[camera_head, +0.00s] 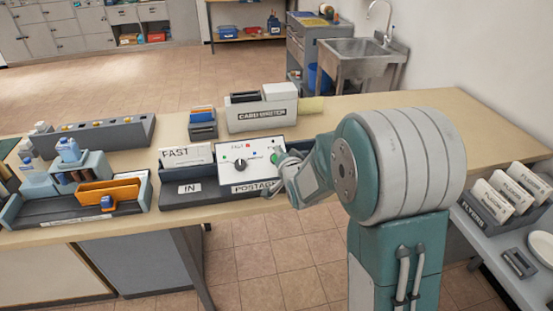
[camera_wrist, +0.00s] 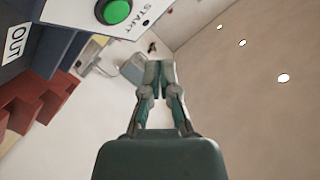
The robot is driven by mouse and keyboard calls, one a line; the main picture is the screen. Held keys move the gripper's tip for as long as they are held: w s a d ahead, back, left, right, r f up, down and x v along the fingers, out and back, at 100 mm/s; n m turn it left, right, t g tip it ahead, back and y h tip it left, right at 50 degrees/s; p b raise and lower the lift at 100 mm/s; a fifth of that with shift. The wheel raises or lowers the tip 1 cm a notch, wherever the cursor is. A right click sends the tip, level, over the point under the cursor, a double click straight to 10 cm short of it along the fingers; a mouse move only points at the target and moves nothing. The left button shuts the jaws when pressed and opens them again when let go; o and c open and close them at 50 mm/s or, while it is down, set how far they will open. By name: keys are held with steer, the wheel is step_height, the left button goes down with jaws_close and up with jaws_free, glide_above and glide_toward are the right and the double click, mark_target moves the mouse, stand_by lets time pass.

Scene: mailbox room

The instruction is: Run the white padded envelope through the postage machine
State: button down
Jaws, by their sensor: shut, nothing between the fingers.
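The postage machine (camera_head: 256,160) stands on the counter, with a white sloped panel, a black dial and a "POSTAGE" label. Its dark tray with an "IN" label (camera_head: 190,188) is at the left. My gripper (camera_head: 284,166) is at the panel's right end, partly hidden by my arm. In the wrist view my gripper (camera_wrist: 160,82) is shut and empty. The green button (camera_wrist: 118,12) by the word "START" is above and left of the fingertips, apart from them in the picture. An "OUT" label (camera_wrist: 15,43) is at the left. I cannot pick out the white padded envelope with certainty.
A card writer (camera_head: 262,115) stands behind the machine. A caddy with bottles and an orange item (camera_head: 110,190) is at the left. White labelled items (camera_head: 510,190) stand in a rack on the right side table. The counter's back right is clear.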

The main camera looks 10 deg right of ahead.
steer(key=shift+w+f, duration=0.7)
steer(key=shift+f, duration=0.3)
steer(key=shift+w+f, duration=0.65)
steer(key=shift+f, duration=0.35)
steer(key=shift+w+f, duration=0.2)
steer(key=shift+f, duration=0.05)
